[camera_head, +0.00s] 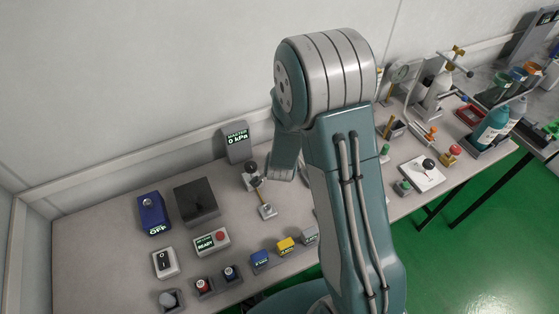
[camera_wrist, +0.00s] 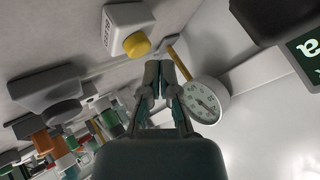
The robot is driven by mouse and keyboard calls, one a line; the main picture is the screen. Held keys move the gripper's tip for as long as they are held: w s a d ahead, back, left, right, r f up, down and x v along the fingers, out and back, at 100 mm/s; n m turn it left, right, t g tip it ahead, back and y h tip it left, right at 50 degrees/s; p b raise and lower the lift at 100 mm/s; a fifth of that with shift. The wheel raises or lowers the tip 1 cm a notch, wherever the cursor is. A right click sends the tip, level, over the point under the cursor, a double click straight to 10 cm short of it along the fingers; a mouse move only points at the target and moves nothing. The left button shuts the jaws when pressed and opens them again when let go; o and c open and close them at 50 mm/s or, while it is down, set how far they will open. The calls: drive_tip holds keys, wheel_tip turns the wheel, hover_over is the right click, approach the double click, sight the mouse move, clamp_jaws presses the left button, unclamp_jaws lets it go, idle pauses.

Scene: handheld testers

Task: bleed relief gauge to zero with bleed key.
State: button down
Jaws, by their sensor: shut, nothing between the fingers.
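My gripper (camera_wrist: 160,68) is shut and empty in the wrist view. A round white dial gauge (camera_wrist: 207,99) sits just right of the fingertips, beside a thin yellow-brass post (camera_wrist: 178,76). Its needle reading is too small to tell. A white box (camera_wrist: 127,18) with a yellow knob (camera_wrist: 137,44) is above and left of the fingertips, apart from them. Its small label seems to read "BLEED". In the head view my arm hides my gripper. I cannot tell for certain which thing is the bleed key.
In the head view a master display (camera_head: 237,141) reads 0 kPa. A blue unit (camera_head: 152,214), a dark block (camera_head: 196,202) and a READY box (camera_head: 211,241) stand on the left table. Bottles (camera_head: 490,125) and stands crowd the right. A dark block (camera_wrist: 62,92) is left in the wrist view.

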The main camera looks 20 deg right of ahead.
drive_tip(key=shift+f, duration=0.15)
drive_tip(key=shift+f, duration=0.2)
drive_tip(key=shift+f, duration=0.45)
idle(1.9)
drive_tip(key=shift+r, duration=0.85)
drive_tip(key=shift+r, duration=2.5)
